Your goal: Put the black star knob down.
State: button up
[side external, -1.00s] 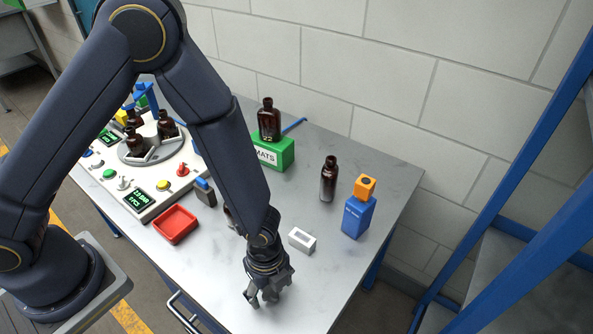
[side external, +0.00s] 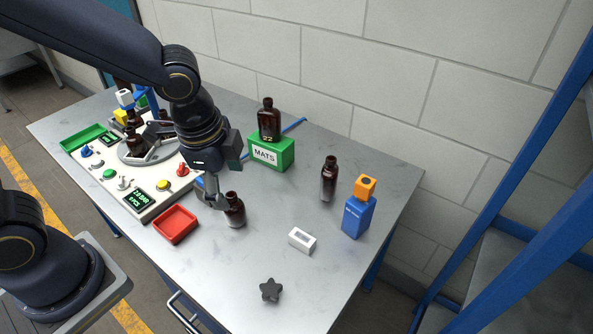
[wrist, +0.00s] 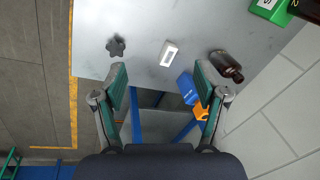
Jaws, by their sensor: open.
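The black star knob (side external: 270,290) lies on the grey table near its front edge, with nothing touching it. My gripper (side external: 212,196) is well away from the knob, up and to the left in the side view, close to a brown bottle (side external: 235,212). In the wrist view my gripper (wrist: 160,70) has its two fingers spread wide with nothing between them. Whether a finger touches the brown bottle cannot be told.
A white block (side external: 302,240), another brown bottle (side external: 329,180) and a blue container with an orange cap (side external: 357,215) stand to the right. A red tray (side external: 176,224) is at left, beside the control panel. A green MATS box (side external: 271,152) carries a bottle. Table around the knob is clear.

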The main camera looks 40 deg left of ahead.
jog(key=s+a+r+n+t, duration=0.3)
jog(key=s+a+r+n, duration=0.4)
jog(key=a+r+n, duration=0.3)
jog(key=a+n, duration=0.1)
jog(key=n, duration=0.1)
jog(key=shift+s+r+n, duration=0.25)
jog(key=shift+s+n, duration=0.15)
dwell(0.3)
